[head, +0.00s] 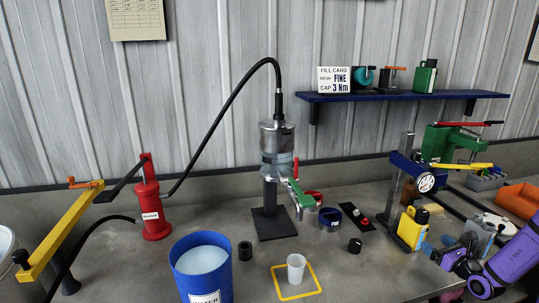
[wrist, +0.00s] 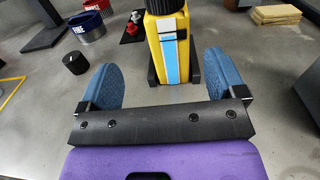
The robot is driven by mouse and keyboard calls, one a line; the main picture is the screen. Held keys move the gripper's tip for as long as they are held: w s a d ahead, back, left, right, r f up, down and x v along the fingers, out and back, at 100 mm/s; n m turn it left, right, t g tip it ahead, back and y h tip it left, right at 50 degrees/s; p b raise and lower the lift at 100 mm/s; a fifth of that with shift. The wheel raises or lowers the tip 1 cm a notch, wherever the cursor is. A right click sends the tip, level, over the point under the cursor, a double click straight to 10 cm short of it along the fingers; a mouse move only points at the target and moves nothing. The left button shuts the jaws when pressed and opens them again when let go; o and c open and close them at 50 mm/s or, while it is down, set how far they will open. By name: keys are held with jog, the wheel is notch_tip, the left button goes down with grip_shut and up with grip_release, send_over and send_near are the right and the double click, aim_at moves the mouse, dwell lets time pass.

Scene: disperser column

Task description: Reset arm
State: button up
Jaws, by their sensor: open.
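My gripper (head: 438,245) is at the right of the bench in the head view, on the end of my purple arm. In the wrist view my gripper (wrist: 162,66) has its two blue fingers spread wide with nothing held between them. A yellow bottle (head: 410,231) with a black cap stands upright just ahead of the fingers. The yellow bottle (wrist: 181,24) also shows in the wrist view, with a blue-and-white stripe, set between black side pieces. Neither finger visibly touches it.
A press with a dial (head: 426,182) stands behind the bottle. A grey device (head: 478,236) and an orange bin (head: 517,200) crowd the right. A black knob (head: 355,245), a white cup (head: 296,268) and a blue bucket (head: 186,279) are further left.

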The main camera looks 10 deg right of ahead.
jog(key=w+a+r+n+g+y, duration=0.3)
jog(key=a+r+n+g+y, duration=0.35)
jog(key=a+r+n, duration=0.65)
jog(key=s+a+r+n+g+y, duration=0.1)
jog(key=s+a+r+n+g, duration=0.25)
jog(key=a+r, duration=0.35)
jog(key=s+a+r+n+g+y, duration=0.1)
jog(key=s+a+r+n+g, duration=0.25)
jog(key=a+r, duration=0.4)
jog(key=s+a+r+n+g+h, duration=0.1)
jog(key=s+a+r+n+h, duration=0.25)
jog(key=s, duration=0.25)
jog(key=s+a+r+n+g+h, duration=0.2)
jog(key=s+a+r+n, duration=0.2)
jog(key=s+a+r, duration=0.15)
jog(key=s+r+n+t+h, duration=0.2)
jog(key=s+n, duration=0.1)
jog(key=s, duration=0.4)
jog(key=s+d+r+n+t+h, duration=0.1)
jog(key=s+r+n+t+h, duration=0.1)
jog(key=s, duration=0.5)
jog(key=shift+s+r+n+h, duration=0.15)
jog(key=shift+r+n+h, duration=0.4)
jog(key=shift+n+h, duration=0.3)
jog(key=shift+c, duration=0.2)
